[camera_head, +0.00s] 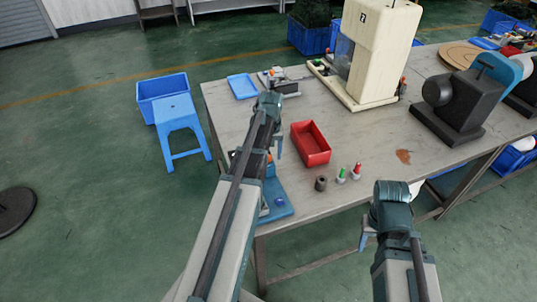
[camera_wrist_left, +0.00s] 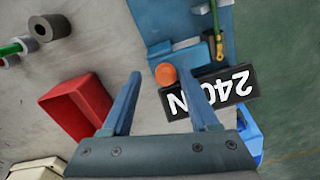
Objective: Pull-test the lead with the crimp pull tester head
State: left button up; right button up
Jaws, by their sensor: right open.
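The pull tester stands on a blue base (camera_head: 278,208) near the table's front left edge, partly hidden behind my left arm. In the left wrist view it shows a black display (camera_wrist_left: 208,92) reading 240 N, an orange knob (camera_wrist_left: 166,74) and a small brass-coloured fitting (camera_wrist_left: 219,46). My left gripper (camera_wrist_left: 162,72) is open and empty above the tester, its fingertips either side of the knob in the picture; contact cannot be told. My right gripper (camera_head: 364,241) is open and empty in front of the table edge.
A red bin (camera_head: 311,145) lies right of my left gripper. A dark grey cylinder (camera_head: 321,184) and green and red bottles (camera_head: 356,171) stand near the front edge. A cream machine (camera_head: 376,50) and black machine (camera_head: 449,105) stand behind. A blue stool (camera_head: 178,112) is left of the table.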

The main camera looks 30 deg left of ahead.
pick_arm(q)
jog(key=shift+s+a, duration=0.1)
jog(key=shift+r+p, duration=0.5)
notch_tip(320, 180, up, 13)
jog(key=p, duration=1.3)
jog(key=shift+f, duration=0.1)
jog(key=s+d+f+m+b, duration=0.1)
jog(key=s+d+m, duration=0.2)
jog(key=d, duration=0.6)
jog(key=s+d+f+m+b, duration=0.1)
jog(key=s+d+m, duration=0.3)
jog(key=s+d, duration=0.4)
jog(key=s+d+f+m+y+b, duration=0.1)
jog(key=s+d+m, duration=0.2)
jog(key=d, duration=0.9)
jog(key=s, duration=0.3)
jog(key=shift+m, duration=0.3)
